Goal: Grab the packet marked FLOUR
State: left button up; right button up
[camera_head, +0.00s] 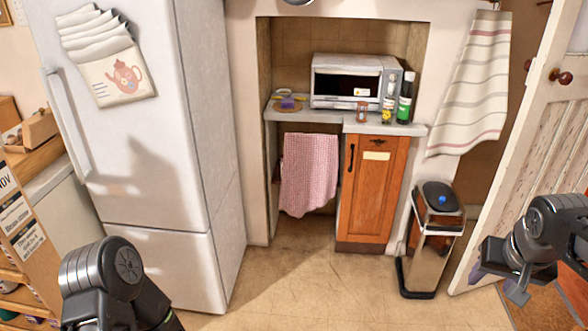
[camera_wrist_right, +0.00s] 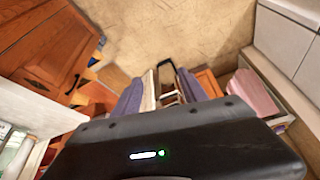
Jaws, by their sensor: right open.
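I cannot make out a packet marked FLOUR in either view. My right gripper (camera_head: 500,282) is at the right of the head view, in front of the open white door and to the right of the bin. In the right wrist view my right gripper (camera_wrist_right: 161,92) shows its two purple-grey finger pads apart, with nothing clearly held between them. My left arm shows at the lower left of the head view, but its gripper is out of frame.
A toaster oven (camera_head: 346,82), a green bottle (camera_head: 405,101) and small jars stand on the alcove counter (camera_head: 340,116). A fridge (camera_head: 165,150) stands left, a pedal bin (camera_head: 434,240) right. The floor (camera_head: 300,285) between is clear.

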jog(key=shift+f, duration=0.1)
dwell(0.5)
jog(key=w+a+f+n+g+y, duration=0.1)
jog(key=a+f+y, duration=0.1)
jog(key=a+f, duration=0.8)
jog(key=a+f+n+g+y, duration=0.15)
jog(key=a+f, duration=0.45)
jog(key=f, duration=0.7)
jog(key=s+a+f+y, duration=0.1)
jog(key=s+a+f, duration=0.5)
jog(key=s+f, duration=0.2)
jog(key=s+a+f+g+y, duration=0.1)
jog(key=s+a+f, duration=0.4)
jog(key=s+f, duration=0.4)
jog(key=shift+s+a+f, duration=0.2)
jog(key=shift+a+f, duration=0.2)
jog(key=shift+f, duration=0.1)
jog(key=shift+m, duration=0.25)
jog(key=shift+c, duration=0.4)
